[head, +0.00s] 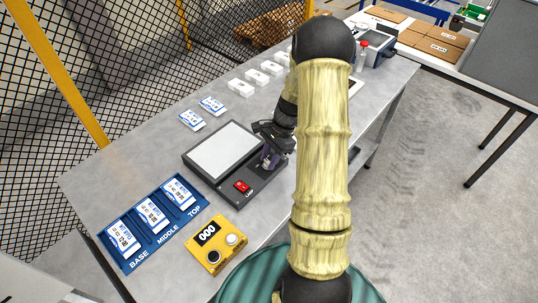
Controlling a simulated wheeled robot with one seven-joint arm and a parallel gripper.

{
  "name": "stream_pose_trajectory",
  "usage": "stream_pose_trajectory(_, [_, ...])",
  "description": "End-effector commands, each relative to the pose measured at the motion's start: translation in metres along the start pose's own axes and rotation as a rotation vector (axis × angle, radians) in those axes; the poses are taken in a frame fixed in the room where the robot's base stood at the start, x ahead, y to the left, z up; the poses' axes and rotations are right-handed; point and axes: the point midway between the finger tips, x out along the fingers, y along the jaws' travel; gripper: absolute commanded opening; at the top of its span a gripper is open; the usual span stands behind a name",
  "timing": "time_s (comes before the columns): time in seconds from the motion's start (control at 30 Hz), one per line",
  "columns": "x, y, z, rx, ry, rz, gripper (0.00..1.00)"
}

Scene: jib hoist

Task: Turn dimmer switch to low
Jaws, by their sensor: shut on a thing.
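A dark light box (196,163) with a pale, flat panel (222,149) lies on the grey bench. A red rocker switch (241,186) sits on its near part, beside a small label. My gripper (268,152) reaches down at the right side of the box, its jaws shut on what seems to be the dimmer switch there. My fingers and wrist cover most of the switch, so its setting cannot be read. My arm blocks the view to the right of it.
A yellow counter box (216,244) reading 000 and a blue tray (145,236) marked BASE, MIDDLE, TOP lie at the front left. White cards (192,120) and several white boxes (257,77) lie behind. Black mesh fencing (130,70) bounds the left; grey floor (428,150) is clear right.

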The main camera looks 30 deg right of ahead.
Motion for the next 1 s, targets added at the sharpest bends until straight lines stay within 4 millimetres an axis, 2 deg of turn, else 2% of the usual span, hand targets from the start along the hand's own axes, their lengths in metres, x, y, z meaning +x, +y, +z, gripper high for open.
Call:
stream_pose_trajectory(0.7, [0.0004,-0.0046,0.0028,-0.633,-0.001,0.262,0.08])
stream_pose_trajectory(1.0, [0.0007,-0.0053,0.003,-0.849,0.0,0.352,0.08])
